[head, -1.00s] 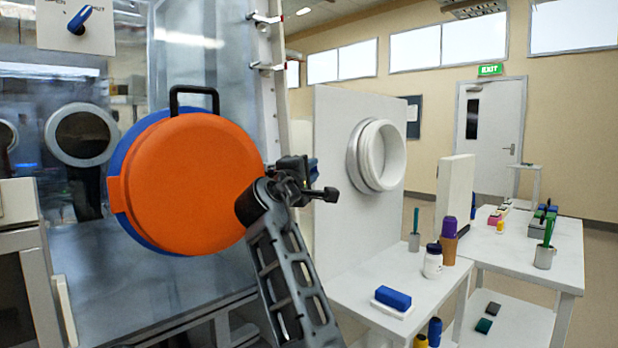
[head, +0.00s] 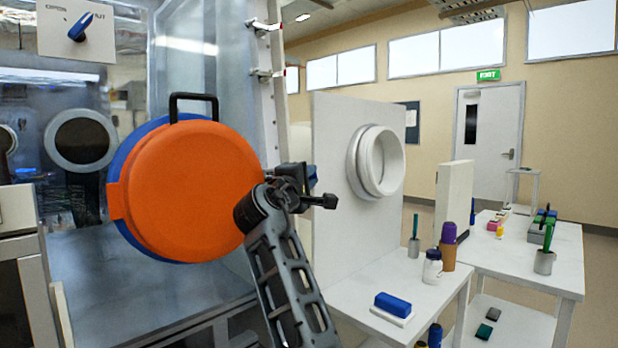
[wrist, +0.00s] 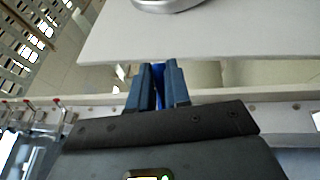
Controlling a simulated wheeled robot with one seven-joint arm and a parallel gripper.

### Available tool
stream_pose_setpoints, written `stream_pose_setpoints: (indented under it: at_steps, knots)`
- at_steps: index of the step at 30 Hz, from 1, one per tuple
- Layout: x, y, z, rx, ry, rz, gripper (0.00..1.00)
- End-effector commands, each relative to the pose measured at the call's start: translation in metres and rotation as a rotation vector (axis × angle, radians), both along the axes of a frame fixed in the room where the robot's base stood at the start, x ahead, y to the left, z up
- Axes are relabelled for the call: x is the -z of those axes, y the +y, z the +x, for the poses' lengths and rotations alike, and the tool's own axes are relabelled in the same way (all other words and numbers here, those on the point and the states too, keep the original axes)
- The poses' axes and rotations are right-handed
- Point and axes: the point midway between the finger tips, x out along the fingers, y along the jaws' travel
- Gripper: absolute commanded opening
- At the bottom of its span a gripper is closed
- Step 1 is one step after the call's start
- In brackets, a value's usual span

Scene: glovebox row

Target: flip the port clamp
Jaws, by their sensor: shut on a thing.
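A round orange port cover (head: 188,190) stands upright on the glovebox front, with a blue ring (head: 118,165) behind its left edge and a black handle (head: 193,97) on top. My gripper (head: 312,175) is at the right of the cover, mostly hidden behind my wrist in the head view. In the wrist view my gripper (wrist: 158,72) is shut on a narrow blue part (wrist: 159,85) between its dark blue fingers. It looks like the clamp's lever, but most of it is hidden. I cannot tell which way the clamp is turned.
A blue knob (head: 80,27) sits on a labelled plate at upper left. A white panel with a round white port (head: 378,162) stands right of my arm. The white bench (head: 400,285) holds a blue block (head: 393,302), bottles and a pen cup. Another table (head: 520,262) stands farther right.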

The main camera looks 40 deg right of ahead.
Motion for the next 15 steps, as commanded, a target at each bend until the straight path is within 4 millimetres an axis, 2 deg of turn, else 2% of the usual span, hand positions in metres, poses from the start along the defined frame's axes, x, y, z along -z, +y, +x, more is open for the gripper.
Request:
stream_pose_setpoints:
  at_steps: [1,7,8,14,15]
  knots:
    - [-0.004,0.0112,0.007,-0.027,-0.002,-0.011,0.0]
    - [-0.0043,0.0112,0.007,-0.027,-0.003,-0.011,0.0]
    - [-0.0043,0.0112,0.007,-0.027,-0.002,-0.011,0.2]
    - [-0.0036,0.009,0.0053,-0.021,-0.002,-0.009,0.39]
    - [-0.0034,0.0083,0.0048,-0.019,-0.002,-0.009,0.4]
